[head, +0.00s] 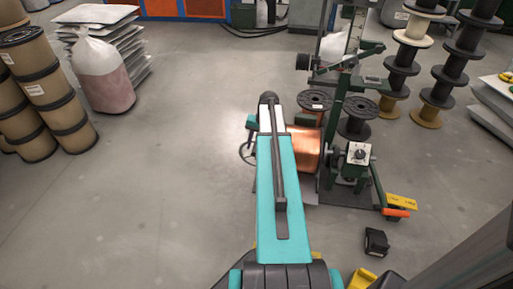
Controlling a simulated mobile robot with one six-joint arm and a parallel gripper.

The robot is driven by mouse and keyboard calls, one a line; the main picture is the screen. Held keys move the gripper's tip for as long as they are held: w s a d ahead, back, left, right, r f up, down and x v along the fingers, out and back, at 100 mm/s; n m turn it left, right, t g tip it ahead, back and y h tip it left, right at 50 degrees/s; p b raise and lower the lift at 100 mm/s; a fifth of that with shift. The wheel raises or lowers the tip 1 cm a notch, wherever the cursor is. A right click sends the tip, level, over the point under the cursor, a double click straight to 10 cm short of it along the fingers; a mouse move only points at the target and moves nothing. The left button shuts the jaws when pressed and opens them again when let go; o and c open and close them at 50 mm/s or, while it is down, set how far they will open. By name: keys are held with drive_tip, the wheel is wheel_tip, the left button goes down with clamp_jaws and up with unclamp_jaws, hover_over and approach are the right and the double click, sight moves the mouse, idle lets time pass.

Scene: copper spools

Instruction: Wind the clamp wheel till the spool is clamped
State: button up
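A copper-coloured spool (308,150) sits low against the green winding machine (337,115), partly hidden behind my teal arm. A thin-rimmed wheel (243,153), which looks like the clamp wheel, shows just left of my arm; its right part is hidden. My arm reaches forward over the space between wheel and spool. My gripper is not visible, so I cannot tell whether it touches the wheel. Whether the spool is clamped cannot be told from here.
A black-and-white control box (358,154) and an orange-ended pedal or lever (396,212) are on the machine's right. Dark spools (357,118) stand behind it. Brown drums (42,92) and a filled sack (101,72) are at left. The floor between is clear.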

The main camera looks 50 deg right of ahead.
drive_tip(key=shift+f, duration=0.3)
drive_tip(key=shift+c, duration=0.3)
clamp_jaws()
drive_tip(key=shift+w+a, duration=0.1)
drive_tip(key=shift+a, duration=0.05)
drive_tip(key=shift+s+d, duration=0.2)
